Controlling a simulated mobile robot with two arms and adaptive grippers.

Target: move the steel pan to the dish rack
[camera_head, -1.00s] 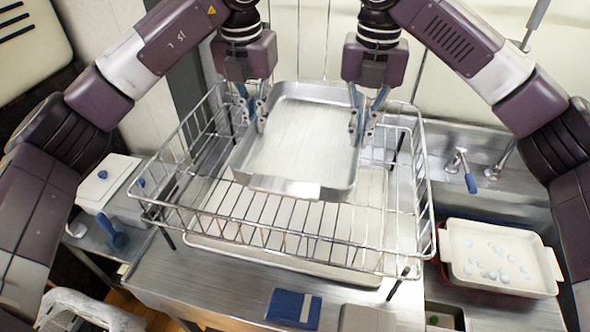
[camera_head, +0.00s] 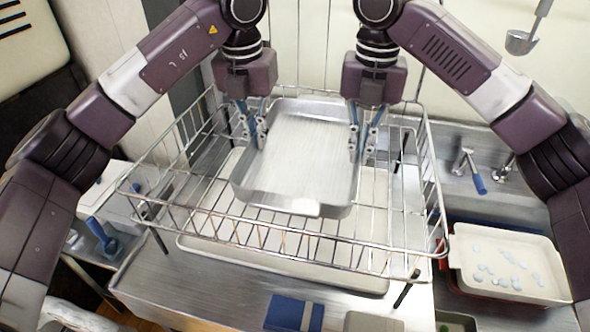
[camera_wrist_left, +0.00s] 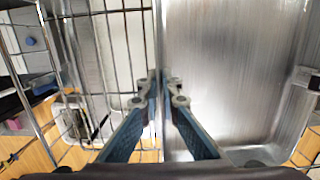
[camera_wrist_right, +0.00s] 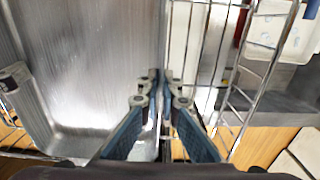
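The steel pan (camera_head: 305,160) is a rectangular, shallow tray held between my two grippers, inside the outline of the wire dish rack (camera_head: 290,240). My left gripper (camera_head: 255,142) is shut on its left rim, and my right gripper (camera_head: 359,150) is shut on its right rim. In the left wrist view the fingers (camera_wrist_left: 160,98) pinch the pan wall (camera_wrist_left: 225,70). In the right wrist view the fingers (camera_wrist_right: 160,98) pinch the opposite wall (camera_wrist_right: 90,60). Whether the pan's underside touches the rack floor is hidden.
A white tray (camera_head: 462,262) with small pale pieces stands at the right. A faucet with a blue handle (camera_head: 478,184) is near the rack's right side. A blue box (camera_head: 285,312) lies in front. A ladle (camera_head: 522,42) hangs at the back right.

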